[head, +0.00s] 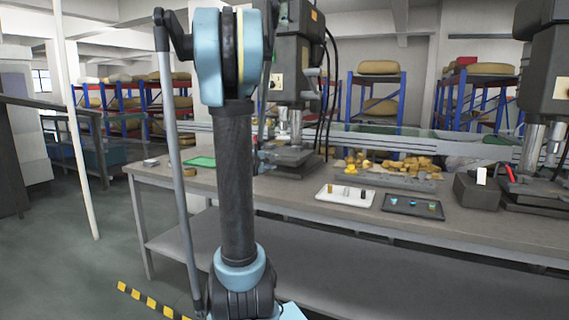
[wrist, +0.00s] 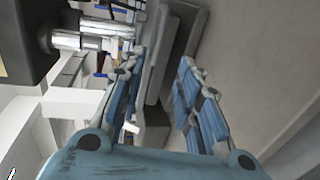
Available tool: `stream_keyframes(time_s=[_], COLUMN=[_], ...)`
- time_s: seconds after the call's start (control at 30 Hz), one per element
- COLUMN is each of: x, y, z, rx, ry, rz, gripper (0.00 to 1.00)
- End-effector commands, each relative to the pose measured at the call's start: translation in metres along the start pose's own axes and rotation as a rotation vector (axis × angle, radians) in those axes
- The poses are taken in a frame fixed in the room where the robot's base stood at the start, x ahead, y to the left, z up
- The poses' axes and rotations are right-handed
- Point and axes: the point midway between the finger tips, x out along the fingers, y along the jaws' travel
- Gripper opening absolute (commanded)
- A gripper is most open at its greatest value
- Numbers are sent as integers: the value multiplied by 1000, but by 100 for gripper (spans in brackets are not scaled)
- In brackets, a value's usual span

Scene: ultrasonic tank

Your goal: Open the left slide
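The left machine (head: 297,85) has a dark grey head, a silver column and a flat grey base (head: 291,160) on the bench. No part is clearly recognisable as the left slide. My gripper (wrist: 156,75) is open in the wrist view, its two blue fingers spread apart. A grey block-like part (wrist: 157,62) shows between the fingers; I cannot tell whether they touch it. A small white piece (wrist: 131,127) shows beside the left finger. In the head view my arm covers part of the left machine's surroundings, and the gripper is mostly hidden.
The long bench (head: 300,202) carries a white tray (head: 345,203), a dark tray (head: 413,214) with small parts, and several yellow-brown pieces (head: 400,165). A green mat (head: 199,161) lies at left. A second machine (head: 547,70) stands at right. Floor at left is open.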

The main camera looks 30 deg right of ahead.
Motion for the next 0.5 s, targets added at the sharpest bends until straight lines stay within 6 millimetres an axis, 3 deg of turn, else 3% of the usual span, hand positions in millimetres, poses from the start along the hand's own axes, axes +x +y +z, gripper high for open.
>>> stream_keyframes(time_s=[0.5], x=[64], y=[0], z=[1], rx=[2], ry=[-3], rz=[-1], gripper=[31])
